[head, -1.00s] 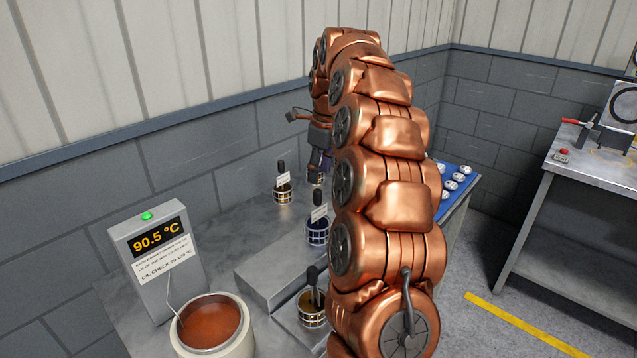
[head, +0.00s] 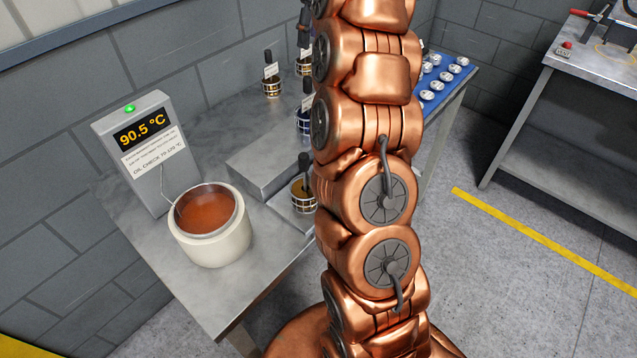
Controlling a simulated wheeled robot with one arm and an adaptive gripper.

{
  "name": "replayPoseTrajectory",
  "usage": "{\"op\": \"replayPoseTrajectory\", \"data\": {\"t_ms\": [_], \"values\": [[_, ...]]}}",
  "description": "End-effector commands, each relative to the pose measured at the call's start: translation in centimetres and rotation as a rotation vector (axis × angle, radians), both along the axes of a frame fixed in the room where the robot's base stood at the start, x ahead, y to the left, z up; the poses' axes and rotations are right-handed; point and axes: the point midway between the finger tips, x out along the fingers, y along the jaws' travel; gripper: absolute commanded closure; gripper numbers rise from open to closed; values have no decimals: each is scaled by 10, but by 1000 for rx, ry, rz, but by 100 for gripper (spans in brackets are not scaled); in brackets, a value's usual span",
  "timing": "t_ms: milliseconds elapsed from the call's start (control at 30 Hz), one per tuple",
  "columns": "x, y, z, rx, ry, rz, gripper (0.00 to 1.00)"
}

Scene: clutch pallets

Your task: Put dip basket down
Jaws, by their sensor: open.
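Several small wire dip baskets with dark upright handles and white tags stand on the grey bench. One basket (head: 303,67) is at the back, beside my arm. Another basket (head: 271,86) stands to its left. A blue-toned basket (head: 304,122) is partly hidden by my arm, and a basket with amber contents (head: 303,195) stands nearest. My gripper (head: 305,42) shows only as a dark sliver above the back basket, cut by the top edge and partly covered by my copper arm. It is open; whether it touches that basket's handle is hidden.
A cream pot (head: 212,245) of reddish-brown liquid stands at the bench's front left. Behind it is a temperature display (head: 148,150) reading 90.5 °C. A grey step block (head: 270,165) is mid-bench. A blue tray (head: 445,75) of metal discs lies right of my arm.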

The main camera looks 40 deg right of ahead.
Motion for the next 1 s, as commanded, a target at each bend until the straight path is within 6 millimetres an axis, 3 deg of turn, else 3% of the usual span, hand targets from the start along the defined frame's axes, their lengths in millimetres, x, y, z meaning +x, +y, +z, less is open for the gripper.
{"op": "replayPoseTrajectory", "data": {"t_ms": [167, 467, 767, 1000], "values": [[-6, 20, -1, -3, 6, 129, 51], [-42, 93, -7, -31, 9, 659, 51], [-103, 161, -28, -49, 18, 1220, 51], [-165, 201, -55, -49, 28, 1644, 51]]}}
